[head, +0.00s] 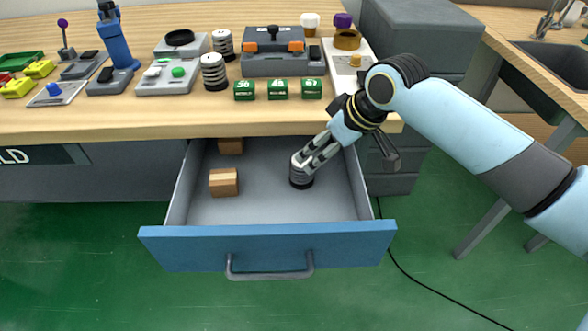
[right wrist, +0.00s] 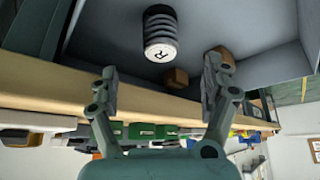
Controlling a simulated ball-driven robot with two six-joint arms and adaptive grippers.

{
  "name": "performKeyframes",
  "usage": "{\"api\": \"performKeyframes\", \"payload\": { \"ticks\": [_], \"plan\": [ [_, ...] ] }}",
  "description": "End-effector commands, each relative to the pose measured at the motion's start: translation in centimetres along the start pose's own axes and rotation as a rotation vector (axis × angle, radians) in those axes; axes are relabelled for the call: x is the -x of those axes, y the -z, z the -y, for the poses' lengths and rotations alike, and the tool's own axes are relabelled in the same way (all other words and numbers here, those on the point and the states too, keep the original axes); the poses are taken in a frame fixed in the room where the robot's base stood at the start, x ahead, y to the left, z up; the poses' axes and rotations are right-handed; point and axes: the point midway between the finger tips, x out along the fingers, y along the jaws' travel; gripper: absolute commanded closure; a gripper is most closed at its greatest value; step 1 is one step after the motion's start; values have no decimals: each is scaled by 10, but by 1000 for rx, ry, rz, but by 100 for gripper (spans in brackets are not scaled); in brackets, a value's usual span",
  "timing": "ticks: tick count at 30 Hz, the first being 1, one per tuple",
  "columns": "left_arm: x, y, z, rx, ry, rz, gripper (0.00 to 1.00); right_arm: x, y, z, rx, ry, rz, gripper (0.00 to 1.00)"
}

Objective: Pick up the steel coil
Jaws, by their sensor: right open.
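A dark ribbed steel coil (head: 301,178) stands upright on the floor of the open drawer, right of its middle. In the right wrist view the coil (right wrist: 160,33) shows a pale end cap with a letter like R. My right gripper (head: 306,160) reaches down into the drawer at the coil, covering part of its top in the head view. In the right wrist view the fingers (right wrist: 160,82) are spread and empty, with the coil beyond the tips and between their lines. My left gripper is not in view.
The drawer (head: 266,246) also holds two wooden blocks (head: 223,182), left of the coil. The tabletop edge (head: 150,130) overhangs the drawer's back. Two similar ribbed coils (head: 213,72), green boxes (head: 278,90) and a grey toolbox-like unit (head: 272,62) stand on the table.

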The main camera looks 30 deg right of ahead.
Motion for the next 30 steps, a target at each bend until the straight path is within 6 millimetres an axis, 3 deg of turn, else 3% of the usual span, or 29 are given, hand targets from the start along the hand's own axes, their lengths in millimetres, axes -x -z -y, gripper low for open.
{"api": "performKeyframes", "payload": {
  "ticks": [6,14,22,30],
  "plan": [
    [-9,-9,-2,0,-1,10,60,-38,-1,0,-3,2,1,18],
    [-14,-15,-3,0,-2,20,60,-62,0,1,-2,2,0,18],
    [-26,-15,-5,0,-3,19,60,-107,-1,1,-1,1,1,18],
    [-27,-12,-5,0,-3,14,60,-116,0,1,1,1,0,18]
  ]
}}
